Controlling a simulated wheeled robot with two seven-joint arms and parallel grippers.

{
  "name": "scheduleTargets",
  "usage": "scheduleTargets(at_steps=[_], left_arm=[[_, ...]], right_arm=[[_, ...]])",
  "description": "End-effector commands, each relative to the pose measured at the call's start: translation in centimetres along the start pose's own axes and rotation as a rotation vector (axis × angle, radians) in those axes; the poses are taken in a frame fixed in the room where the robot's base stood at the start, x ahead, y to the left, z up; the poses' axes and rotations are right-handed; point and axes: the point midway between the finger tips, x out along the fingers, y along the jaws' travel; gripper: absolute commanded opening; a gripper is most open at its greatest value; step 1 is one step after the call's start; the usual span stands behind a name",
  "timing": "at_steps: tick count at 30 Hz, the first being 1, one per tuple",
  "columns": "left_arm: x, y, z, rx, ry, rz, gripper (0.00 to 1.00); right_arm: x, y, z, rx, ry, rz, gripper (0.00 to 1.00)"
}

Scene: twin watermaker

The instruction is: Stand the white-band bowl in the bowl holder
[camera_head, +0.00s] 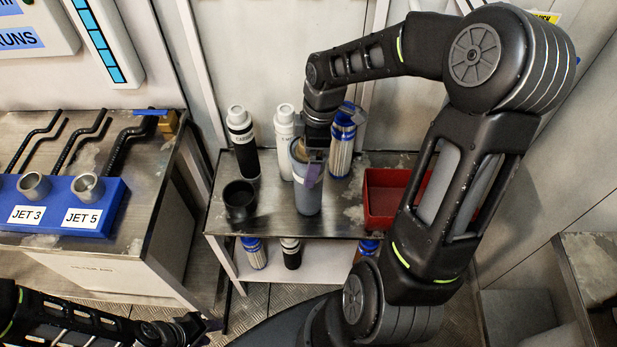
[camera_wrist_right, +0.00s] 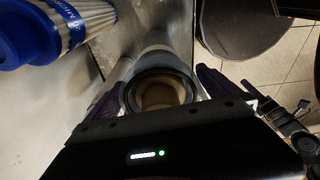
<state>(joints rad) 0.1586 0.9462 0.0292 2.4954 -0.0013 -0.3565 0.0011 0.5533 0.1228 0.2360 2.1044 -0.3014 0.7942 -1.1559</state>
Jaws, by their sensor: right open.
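A grey-blue bowl (camera_head: 307,196) stands upright on the metal bench, and it also shows in the right wrist view (camera_wrist_right: 158,92) with its round mouth facing the camera. I cannot clearly make out a white band on it. My right gripper (camera_head: 308,165) is over its top, open, with purple fingers on either side of the rim in the wrist view (camera_wrist_right: 160,95). Whether they touch the bowl is unclear. A black round cup (camera_head: 240,200), which looks like the bowl holder, is at the bench's left front, apart from the bowl. My left gripper (camera_head: 203,326) is low at the left, its jaws unclear.
Behind the bowl stand a black-and-white cartridge (camera_head: 243,145), a white cartridge (camera_head: 284,140) and a blue-ended filter (camera_head: 342,145), close to my right wrist. A red tray (camera_head: 375,212) is at the right. Several filters occupy the lower shelf (camera_head: 270,270).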

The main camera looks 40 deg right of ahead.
Motion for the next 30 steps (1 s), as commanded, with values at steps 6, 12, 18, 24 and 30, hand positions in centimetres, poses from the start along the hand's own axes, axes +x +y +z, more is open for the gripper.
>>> scheduleTargets(at_steps=[6,12,18,24,30], left_arm=[[0.00,0.00,0.00,0.000,0.000,0.000,0.36],[0.00,0.00,0.00,0.000,0.000,0.000,0.36],[0.00,0.00,0.00,0.000,0.000,0.000,0.36],[0.00,0.00,0.00,0.000,0.000,0.000,0.36],[0.00,0.00,0.00,0.000,0.000,0.000,0.36]], right_arm=[[-0.03,0.01,0.01,0.000,0.000,0.000,1.00],[-0.03,0.01,0.01,0.000,0.000,0.000,0.93],[-0.04,0.01,0.01,0.000,0.000,0.000,0.76],[-0.04,0.01,0.01,0.000,0.000,0.000,0.60],[-0.04,0.01,0.01,0.000,0.000,0.000,0.44]])
